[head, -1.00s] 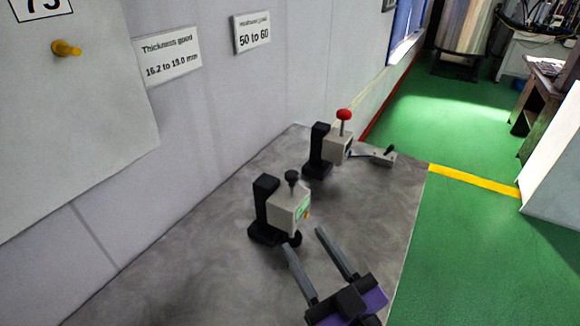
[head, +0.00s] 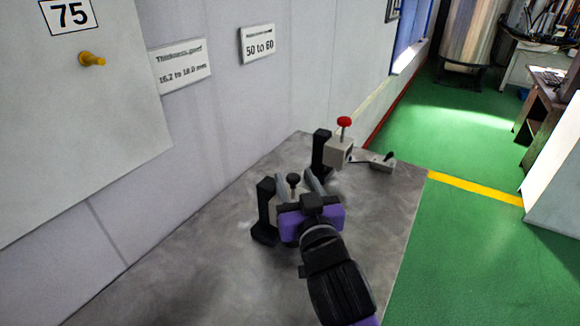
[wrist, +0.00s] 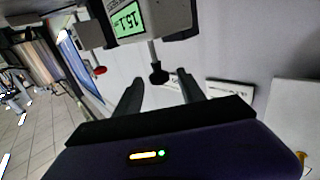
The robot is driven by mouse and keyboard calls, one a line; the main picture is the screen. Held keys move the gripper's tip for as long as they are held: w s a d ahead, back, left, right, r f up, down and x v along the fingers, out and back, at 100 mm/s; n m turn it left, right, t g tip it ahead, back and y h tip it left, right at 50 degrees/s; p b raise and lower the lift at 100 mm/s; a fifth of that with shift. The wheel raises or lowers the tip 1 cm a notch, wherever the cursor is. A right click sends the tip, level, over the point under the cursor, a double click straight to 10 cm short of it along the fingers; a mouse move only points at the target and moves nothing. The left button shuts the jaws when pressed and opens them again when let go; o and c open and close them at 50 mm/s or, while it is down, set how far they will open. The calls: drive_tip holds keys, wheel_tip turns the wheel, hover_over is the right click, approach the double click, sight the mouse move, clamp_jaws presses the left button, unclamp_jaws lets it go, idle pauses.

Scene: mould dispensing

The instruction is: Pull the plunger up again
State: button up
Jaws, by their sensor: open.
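The near gauge is a light grey box with a black stand (head: 266,207). Its plunger has a black knob (head: 293,180). In the wrist view the gauge appears upside down at the top, its green display (wrist: 127,18) reading about 15.1. There the plunger knob (wrist: 158,75) hangs on a thin stem. My gripper (head: 295,176) is open, and its two fingers point toward the gauge on either side of the knob. In the wrist view the knob lies between the lines of the fingertips (wrist: 161,84), and neither finger visibly touches it. My gripper hides much of the gauge body in the head view.
A second device with a red knob (head: 344,122) stands farther back on the grey table (head: 190,285), with a small lever piece (head: 377,162) beside it. The wall is to the left, with a yellow peg (head: 92,59) and signs. The table's front left is clear.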

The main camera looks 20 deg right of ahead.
drive_tip(key=shift+w+d+p, duration=0.15)
drive_tip(key=shift+w+d, duration=0.05)
drive_tip(key=shift+w, duration=1)
drive_tip(key=shift+w+d+p, duration=0.15)
drive_tip(key=shift+w, duration=1)
clamp_jaws()
